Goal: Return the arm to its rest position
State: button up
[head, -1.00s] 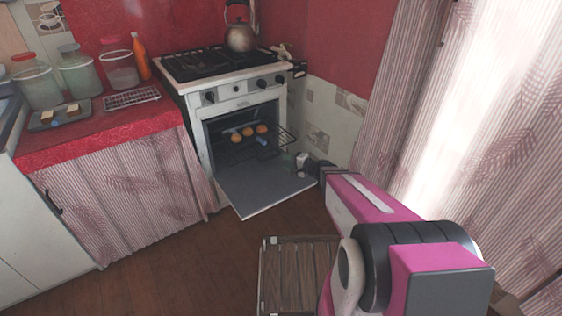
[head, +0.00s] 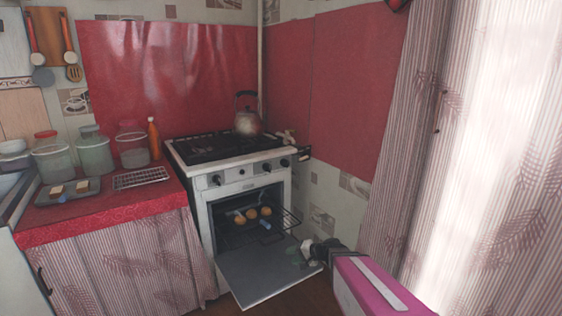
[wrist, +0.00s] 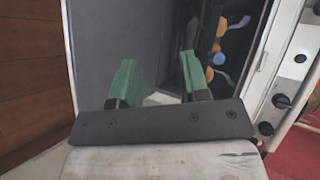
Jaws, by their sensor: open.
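My gripper (head: 306,253) is in front of the stove, at the right side of the lowered oven door (head: 258,278). In the wrist view its two green fingers (wrist: 156,85) stand apart with nothing held between them. My pink and white arm comes in from the lower right of the head view.
The red counter (head: 100,212) at left holds lidded jars (head: 92,153), a tray (head: 48,192), a wire rack (head: 140,178) and an orange bottle (head: 153,138). A kettle (head: 247,120) stands on the stove. A striped curtain (head: 400,170) hangs close by my arm on the right.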

jog(key=s+d+r+n+g+h, duration=0.2)
jog(key=s+d+n+g+h, duration=0.2)
jog(key=s+d+h, duration=0.7)
jog(key=shift+d+r+g+h, duration=0.3)
jog(key=shift+d+g, duration=0.2)
jog(key=shift+d, duration=0.7)
